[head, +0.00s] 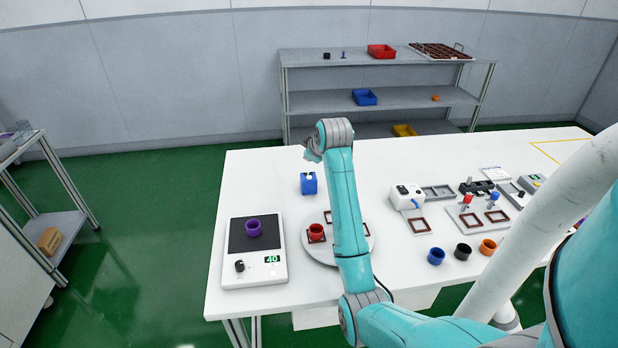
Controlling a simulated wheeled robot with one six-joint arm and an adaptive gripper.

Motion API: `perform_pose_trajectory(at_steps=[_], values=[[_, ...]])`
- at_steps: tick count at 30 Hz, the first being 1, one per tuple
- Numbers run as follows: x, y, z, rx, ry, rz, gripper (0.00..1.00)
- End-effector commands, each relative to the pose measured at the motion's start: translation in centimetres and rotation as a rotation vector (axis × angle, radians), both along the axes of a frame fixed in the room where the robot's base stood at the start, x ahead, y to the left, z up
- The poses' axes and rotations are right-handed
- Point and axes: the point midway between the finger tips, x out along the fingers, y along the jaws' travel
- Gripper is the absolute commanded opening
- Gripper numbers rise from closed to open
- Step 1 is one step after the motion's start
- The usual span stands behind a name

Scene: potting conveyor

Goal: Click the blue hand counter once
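The blue hand counter (309,184) stands upright on the white table, left of my arm.
A scale (228,275) with a purple pot (253,228) stands at the front left. A round plate (318,252) with a red pot (316,232) lies partly behind my arm. Pots, devices and trays fill the right side. Table space around the counter is clear.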

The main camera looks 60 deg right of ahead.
Motion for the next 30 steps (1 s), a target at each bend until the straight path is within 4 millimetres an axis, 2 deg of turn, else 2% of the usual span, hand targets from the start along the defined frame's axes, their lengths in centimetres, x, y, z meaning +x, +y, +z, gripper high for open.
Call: perform_pose_trajectory(at_steps=[6, 12, 30], values=[[0.0, 0.0, -2.7, 0.001, 0.001, 0.000, 0.00], [0.0, 0.0, -4.2, 0.001, 0.000, 0.001, 0.00], [0.0, 0.0, -4.7, -0.001, -0.001, 0.000, 0.00]])
